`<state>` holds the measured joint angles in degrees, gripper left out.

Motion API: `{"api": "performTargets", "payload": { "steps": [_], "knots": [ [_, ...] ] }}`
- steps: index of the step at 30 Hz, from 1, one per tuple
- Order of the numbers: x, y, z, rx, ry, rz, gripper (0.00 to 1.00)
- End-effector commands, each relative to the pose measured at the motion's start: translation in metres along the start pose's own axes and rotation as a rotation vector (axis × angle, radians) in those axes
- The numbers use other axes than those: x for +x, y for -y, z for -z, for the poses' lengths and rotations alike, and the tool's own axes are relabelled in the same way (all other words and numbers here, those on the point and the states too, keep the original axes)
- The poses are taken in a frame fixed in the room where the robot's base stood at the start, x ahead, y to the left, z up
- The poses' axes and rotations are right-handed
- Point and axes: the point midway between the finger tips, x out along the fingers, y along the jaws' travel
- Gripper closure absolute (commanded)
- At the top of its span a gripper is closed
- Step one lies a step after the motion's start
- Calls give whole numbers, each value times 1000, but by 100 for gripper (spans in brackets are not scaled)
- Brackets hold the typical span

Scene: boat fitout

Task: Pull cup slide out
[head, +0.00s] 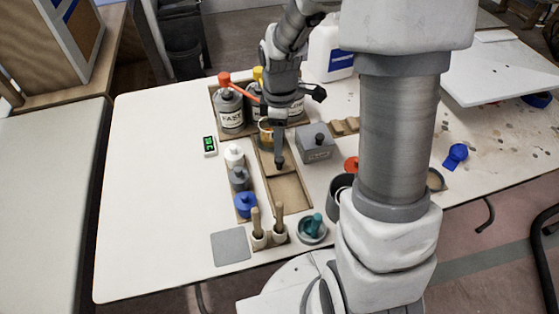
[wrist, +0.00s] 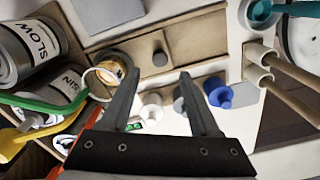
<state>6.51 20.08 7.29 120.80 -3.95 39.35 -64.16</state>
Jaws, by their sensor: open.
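The cup slide is a wooden board (wrist: 185,48) in a wooden track (head: 291,197) on the white table. A grey knob (wrist: 160,54) stands up from it in the wrist view. A cup with amber contents (head: 265,131) sits at the slide's far end, and it also shows left of the knob in the wrist view (wrist: 110,70). My gripper (head: 279,164) is open and points down over the slide. In the wrist view its fingertips (wrist: 158,76) lie apart, just below the knob in the picture. I cannot tell whether they touch anything. The arm partly hides the knob in the head view.
Pump bottles (head: 230,108) stand behind the cup. A grey lidded box (head: 316,143) is right of the track. White, grey and blue small bottles (head: 245,203) line its left side. Brushes (head: 279,221) and a teal-handled pot (head: 311,229) are near the front. The track's front part is empty.

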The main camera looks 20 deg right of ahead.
Motion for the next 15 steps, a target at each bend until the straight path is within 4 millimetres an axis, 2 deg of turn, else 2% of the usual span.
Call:
{"api": "performTargets", "payload": {
  "steps": [1,6,10,15],
  "knots": [
    [16,1,0,-1,2,5,38],
    [51,1,0,0,1,4,38],
    [72,1,0,0,1,3,38],
    [87,0,0,1,0,1,38]
  ]
}}
